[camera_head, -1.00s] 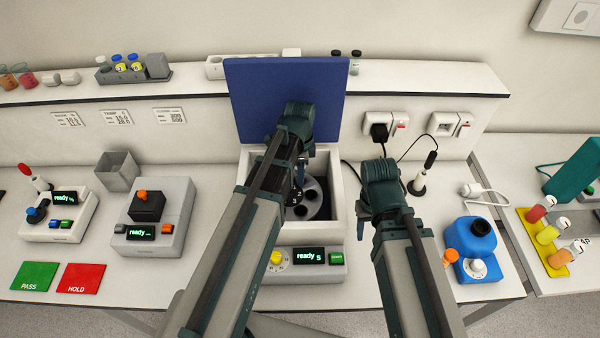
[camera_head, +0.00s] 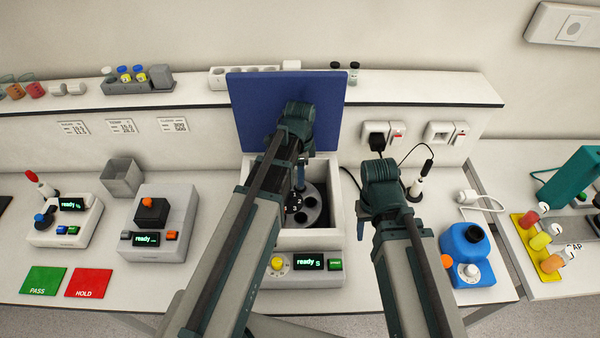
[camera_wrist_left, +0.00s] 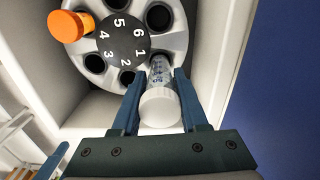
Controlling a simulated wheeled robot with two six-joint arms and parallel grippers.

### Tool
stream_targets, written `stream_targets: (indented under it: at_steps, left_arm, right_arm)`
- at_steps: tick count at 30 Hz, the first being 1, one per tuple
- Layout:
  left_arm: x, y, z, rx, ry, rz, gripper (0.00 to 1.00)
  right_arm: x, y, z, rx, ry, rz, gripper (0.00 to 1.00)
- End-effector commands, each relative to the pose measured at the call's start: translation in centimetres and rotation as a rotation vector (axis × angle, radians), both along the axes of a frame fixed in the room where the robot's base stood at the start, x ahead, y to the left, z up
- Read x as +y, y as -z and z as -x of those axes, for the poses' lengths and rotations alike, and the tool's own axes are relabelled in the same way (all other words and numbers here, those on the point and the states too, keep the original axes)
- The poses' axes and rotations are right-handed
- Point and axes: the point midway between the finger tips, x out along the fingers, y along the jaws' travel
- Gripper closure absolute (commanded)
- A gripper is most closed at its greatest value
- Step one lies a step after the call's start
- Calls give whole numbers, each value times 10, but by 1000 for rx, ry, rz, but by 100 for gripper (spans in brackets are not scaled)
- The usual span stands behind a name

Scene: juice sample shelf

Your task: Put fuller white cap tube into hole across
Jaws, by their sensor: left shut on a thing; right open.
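My left gripper (camera_wrist_left: 158,88) is shut on a white cap tube (camera_wrist_left: 161,72) above the round grey rotor (camera_wrist_left: 178,42). In the left wrist view the tube's clear, marked body points into the rotor, its far end at the hole by number 1. I cannot tell how deep it is. An orange cap tube (camera_wrist_left: 70,27) sits in the rotor by number 4, across from 1. In the head view the left gripper (camera_head: 300,178) reaches into the centrifuge (camera_head: 335,228) and hides the tube.
The blue lid (camera_head: 285,100) stands open behind the rotor. White centrifuge walls surround the rotor closely. Other rotor holes, such as the one by 6 (camera_wrist_left: 158,17), look empty. A blue device (camera_head: 470,250) and a grey device (camera_head: 160,225) stand on either side.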

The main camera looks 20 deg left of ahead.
Motion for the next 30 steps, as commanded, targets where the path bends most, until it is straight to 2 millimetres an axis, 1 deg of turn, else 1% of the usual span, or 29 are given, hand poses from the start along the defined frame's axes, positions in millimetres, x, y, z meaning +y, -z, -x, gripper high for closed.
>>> stream_targets:
  at_steps: [2, 17, 30]
  left_arm:
    - [0, -4, 0, 0, 0, 0, 100]
    - [0, -3, 0, 0, 0, 0, 100]
    - [0, 5, 0, 0, 0, 0, 100]
  right_arm:
    - [0, -4, 0, 0, 0, 0, 50]
    - [0, -3, 0, 0, 0, 0, 50]
    - [0, 5, 0, 0, 0, 0, 50]
